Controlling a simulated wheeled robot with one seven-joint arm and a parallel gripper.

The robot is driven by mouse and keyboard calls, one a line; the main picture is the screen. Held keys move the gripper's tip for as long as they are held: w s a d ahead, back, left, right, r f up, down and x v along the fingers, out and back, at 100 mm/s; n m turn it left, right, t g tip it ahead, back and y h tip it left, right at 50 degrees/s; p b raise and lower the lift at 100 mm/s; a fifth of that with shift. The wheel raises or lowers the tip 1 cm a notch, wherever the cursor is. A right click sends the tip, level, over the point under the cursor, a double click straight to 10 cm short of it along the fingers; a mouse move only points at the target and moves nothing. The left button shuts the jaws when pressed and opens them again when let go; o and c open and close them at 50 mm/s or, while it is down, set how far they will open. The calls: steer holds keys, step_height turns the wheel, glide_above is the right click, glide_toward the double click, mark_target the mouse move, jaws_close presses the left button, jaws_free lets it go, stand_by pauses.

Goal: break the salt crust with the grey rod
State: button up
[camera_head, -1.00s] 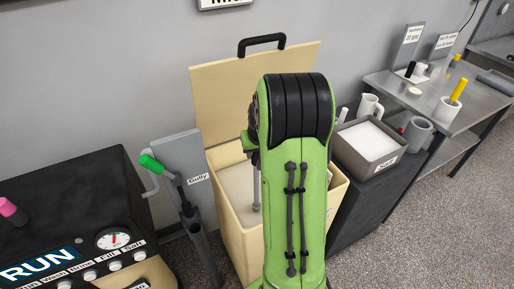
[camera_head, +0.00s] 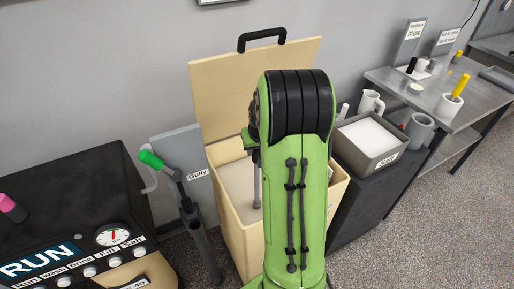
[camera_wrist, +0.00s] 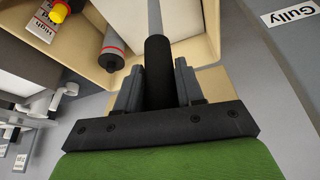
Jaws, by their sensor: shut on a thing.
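The grey rod has a black handle (camera_wrist: 158,70) and a grey shaft that runs away from me at the top of the wrist view. My gripper (camera_wrist: 157,82) is shut on the black handle. In the head view the rod (camera_head: 257,180) hangs about upright inside the open cream bin (camera_head: 238,225), beside my arm. The pale salt surface (camera_head: 236,182) lies in the bin, partly hidden by my arm. I cannot tell whether the rod's tip touches it. My gripper is mostly hidden in the head view.
The bin's lid (camera_head: 250,85) stands open against the wall. A grey salt tray (camera_head: 372,142) stands on a dark cabinet to the right. A lever with a green grip (camera_head: 151,160) and a black control panel (camera_head: 80,215) are at left. A grey red-banded cylinder (camera_wrist: 113,45) shows in the wrist view.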

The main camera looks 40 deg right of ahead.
steer(key=shift+f+b, duration=0.3)
steer(key=shift+f, duration=0.05)
steer(key=shift+s+f, duration=0.1)
steer(key=shift+f, duration=0.1)
stand_by(1.3)
steer(key=shift+r, duration=0.1)
step_height(320, 180, up, 7)
steer(key=p, duration=0.4)
steer(key=shift+r+p, duration=0.15)
steer(key=shift+p, duration=0.25)
steer(key=shift+d, duration=0.1)
